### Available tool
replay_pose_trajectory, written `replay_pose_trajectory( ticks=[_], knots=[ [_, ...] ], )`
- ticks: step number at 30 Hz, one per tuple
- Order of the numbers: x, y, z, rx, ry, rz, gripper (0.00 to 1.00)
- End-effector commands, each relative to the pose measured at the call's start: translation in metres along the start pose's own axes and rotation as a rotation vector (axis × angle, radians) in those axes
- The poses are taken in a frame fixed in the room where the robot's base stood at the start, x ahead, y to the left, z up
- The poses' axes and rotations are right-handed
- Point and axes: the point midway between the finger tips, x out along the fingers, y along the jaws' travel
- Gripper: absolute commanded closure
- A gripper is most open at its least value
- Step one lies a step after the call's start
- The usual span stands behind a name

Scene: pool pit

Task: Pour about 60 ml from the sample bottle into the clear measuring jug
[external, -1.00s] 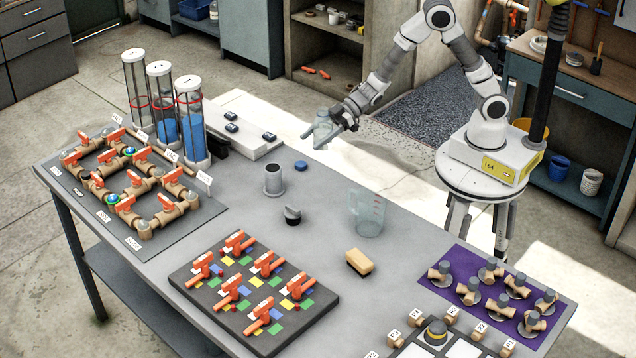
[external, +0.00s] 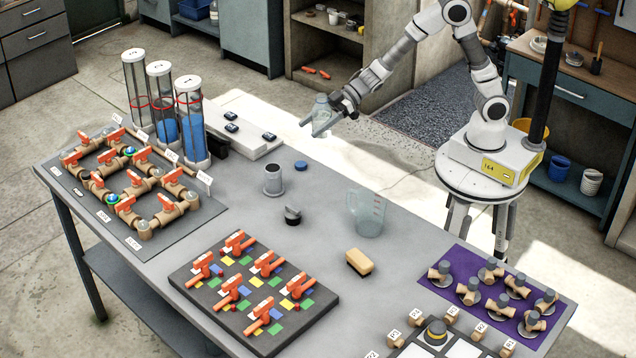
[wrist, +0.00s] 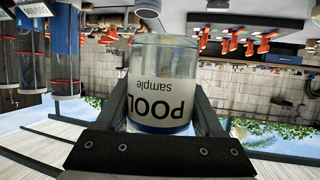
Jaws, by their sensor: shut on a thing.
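My gripper (external: 327,122) is shut on the clear sample bottle (external: 321,108) and holds it raised near the table's back edge, behind the jug and to its left. In the wrist view the bottle (wrist: 163,75) sits between both fingers; its white label reads "POOL sample" upside down. The bottle looks roughly upright in the external view. How much liquid it holds is hard to tell. The clear measuring jug (external: 366,214) with red marks stands upright on the grey table, apart from my gripper. It looks empty.
A blue cap (external: 300,165), a grey cup (external: 273,180) and a dark knob-like piece (external: 292,215) lie left of the jug. Tall tubes (external: 192,122) stand at the back left. A valve board (external: 255,290) fills the front.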

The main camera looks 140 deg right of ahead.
Motion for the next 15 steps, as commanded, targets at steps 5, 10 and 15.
replay_pose_trajectory(
  ticks=[5,10,15],
  knots=[
    [0.014,-0.022,-0.015,0.002,0.005,0.010,0.95],
    [0.029,-0.059,-0.034,0.013,0.006,0.032,0.95],
    [0.036,-0.094,-0.047,0.024,0.004,0.056,0.95]
  ],
)
